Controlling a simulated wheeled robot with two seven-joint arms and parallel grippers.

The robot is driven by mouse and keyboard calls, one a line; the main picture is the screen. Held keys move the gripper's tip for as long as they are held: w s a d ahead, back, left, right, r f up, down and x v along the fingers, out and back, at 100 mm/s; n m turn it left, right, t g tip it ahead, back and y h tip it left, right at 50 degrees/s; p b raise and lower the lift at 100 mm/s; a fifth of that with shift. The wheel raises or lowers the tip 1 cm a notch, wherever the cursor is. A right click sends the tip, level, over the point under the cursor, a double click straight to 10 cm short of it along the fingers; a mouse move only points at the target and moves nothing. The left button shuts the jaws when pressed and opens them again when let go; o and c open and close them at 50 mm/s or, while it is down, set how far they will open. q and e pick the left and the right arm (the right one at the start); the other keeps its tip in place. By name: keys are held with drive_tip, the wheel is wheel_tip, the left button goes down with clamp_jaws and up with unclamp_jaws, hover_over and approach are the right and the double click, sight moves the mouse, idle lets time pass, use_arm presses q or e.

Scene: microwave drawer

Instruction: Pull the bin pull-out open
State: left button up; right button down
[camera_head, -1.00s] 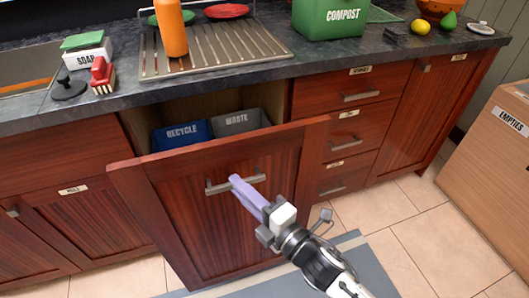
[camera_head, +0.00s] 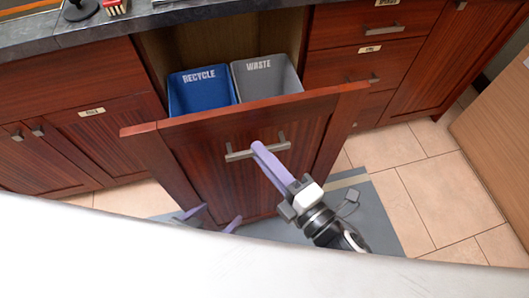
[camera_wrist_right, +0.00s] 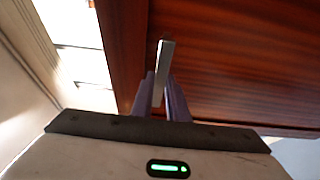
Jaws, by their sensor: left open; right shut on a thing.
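The bin pull-out (camera_head: 200,150) is a dark red wooden front, standing out from the cabinet. Behind it sit a blue RECYCLE bin (camera_head: 200,92) and a grey WASTE bin (camera_head: 268,78). Its metal bar handle (camera_head: 238,155) is on the outer face. My right gripper (camera_head: 260,150) is shut on the handle; the right wrist view shows the bar (camera_wrist_right: 163,70) between its purple fingers. My left gripper (camera_head: 211,219) is open and empty, low in front of the pull-out's front. Its wrist is hidden behind a white surface.
Closed drawers (camera_head: 365,65) are to the right, and closed cabinet doors (camera_head: 70,150) to the left. A wooden box-like unit (camera_head: 495,130) stands at the far right. A grey mat (camera_head: 385,210) lies on the tiled floor (camera_head: 440,195), which is clear at the right.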

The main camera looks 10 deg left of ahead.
drive_tip(key=c, duration=1.7)
unclamp_jaws()
drive_tip(key=v, duration=1)
drive_tip(key=shift+d+b, duration=0.15)
drive_tip(key=shift+b, duration=0.15)
drive_tip(key=w+d+f+m+h, duration=0.3)
drive_tip(key=d+f+m+h, duration=0.6)
drive_tip(key=m, duration=0.6)
drive_tip(key=s+d+f+m+g, duration=0.1)
drive_tip(key=f+m, duration=0.1)
drive_tip(key=m, duration=0.1)
drive_tip(key=s+d+f+m+g, duration=0.1)
drive_tip(key=s+d+f+m, duration=0.1)
drive_tip(key=f+m, duration=0.1)
drive_tip(key=s+d+f+m+g+h, duration=0.1)
drive_tip(key=s+f+m+g, duration=0.1)
drive_tip(key=f+m, duration=0.1)
drive_tip(key=shift+d+f+m+p, duration=0.2)
drive_tip(key=shift+m+p, duration=0.1)
drive_tip(key=shift+m, duration=0.1)
